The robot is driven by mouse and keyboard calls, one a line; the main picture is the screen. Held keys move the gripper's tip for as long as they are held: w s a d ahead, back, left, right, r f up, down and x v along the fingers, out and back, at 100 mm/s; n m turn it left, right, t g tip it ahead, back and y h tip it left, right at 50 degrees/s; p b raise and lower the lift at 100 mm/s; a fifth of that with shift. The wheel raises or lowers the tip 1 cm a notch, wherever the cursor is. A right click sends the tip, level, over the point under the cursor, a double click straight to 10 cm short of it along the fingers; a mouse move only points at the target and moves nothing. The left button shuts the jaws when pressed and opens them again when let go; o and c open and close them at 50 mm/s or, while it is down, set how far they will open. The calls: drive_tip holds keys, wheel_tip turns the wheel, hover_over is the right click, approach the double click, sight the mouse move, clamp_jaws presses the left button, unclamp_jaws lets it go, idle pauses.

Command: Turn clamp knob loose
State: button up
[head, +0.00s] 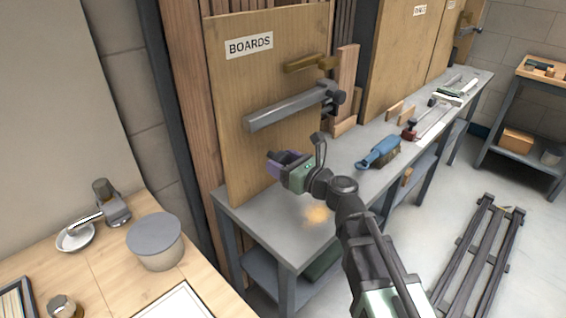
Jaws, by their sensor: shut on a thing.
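A long grey bar clamp (290,107) is on the upright wooden board marked BOARDS (240,80). A dark knob-like end (335,98) shows at the bar's right end. My gripper (286,163) is below the bar, in front of the board's lower part, and points left. It is apart from the dark knob in the picture. It is shut on a purple piece (283,157), whose outline is hard to tell from the jaws. My wrist and jaws hide part of the board and bench behind them.
A brass-coloured bracket (308,63) is above the bar. The grey bench (265,222) carries a blue-topped tool (379,151) and wood blocks to the right. A wooden table (105,268) with a lidded tub (155,242) is at left. A dark rack (485,250) lies on the floor.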

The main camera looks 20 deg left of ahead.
drive_tip(key=shift+n, duration=0.4)
drive_tip(key=n, duration=0.2)
drive_tip(key=shift+n, duration=0.4)
drive_tip(key=n, duration=0.3)
drive_tip(key=shift+h+p, duration=0.3)
drive_tip(key=shift+p, duration=0.1)
drive_tip(key=n, duration=0.3)
drive_tip(key=shift+n, duration=0.4)
drive_tip(key=n, duration=0.4)
drive_tip(key=shift+h, duration=0.3)
drive_tip(key=n+t, duration=0.1)
drive_tip(key=n, duration=1.1)
drive_tip(key=shift+r+n+t, duration=0.1)
drive_tip(key=shift+n+t, duration=0.2)
drive_tip(key=shift+t, duration=0.1)
